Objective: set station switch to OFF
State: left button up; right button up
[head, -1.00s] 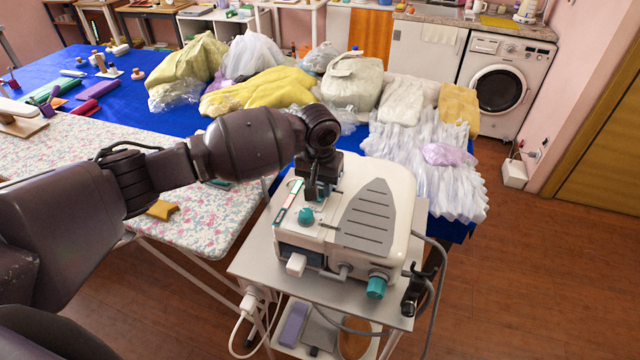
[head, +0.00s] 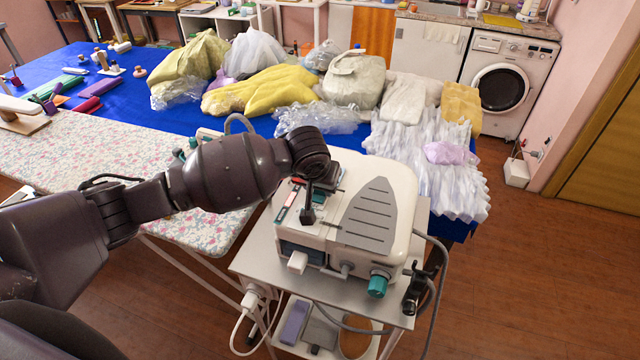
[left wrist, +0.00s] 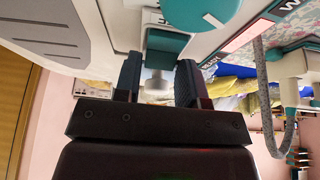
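The white station (head: 392,185) with a grey ribbed plate stands on a small cart. In the left wrist view a teal block with a white stub, which looks like the switch (left wrist: 163,45), sits between my left gripper's fingers (left wrist: 158,68). The fingers are apart, with a gap showing on each side of the stub; contact cannot be made out. A teal round dial (left wrist: 203,12) lies just beyond it. In the head view my left gripper (head: 316,192) is low over the station's top and hides part of the controls. The switch's setting is not readable. My right gripper is not in view.
A flowered ironing board (head: 90,150) stands left of the cart (head: 262,262). A teal knob (head: 377,286) and a white plug-like part (head: 297,262) project from the station's front. A grey cable runs down its right side. Behind, garments cover a blue table (head: 150,110).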

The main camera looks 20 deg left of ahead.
pick_arm(q)
jog(key=o, duration=0.3)
jog(key=v, duration=1)
jog(key=shift+s+r+b, duration=0.2)
jog(key=shift+r+b, duration=0.1)
jog(key=shift+r, duration=0.05)
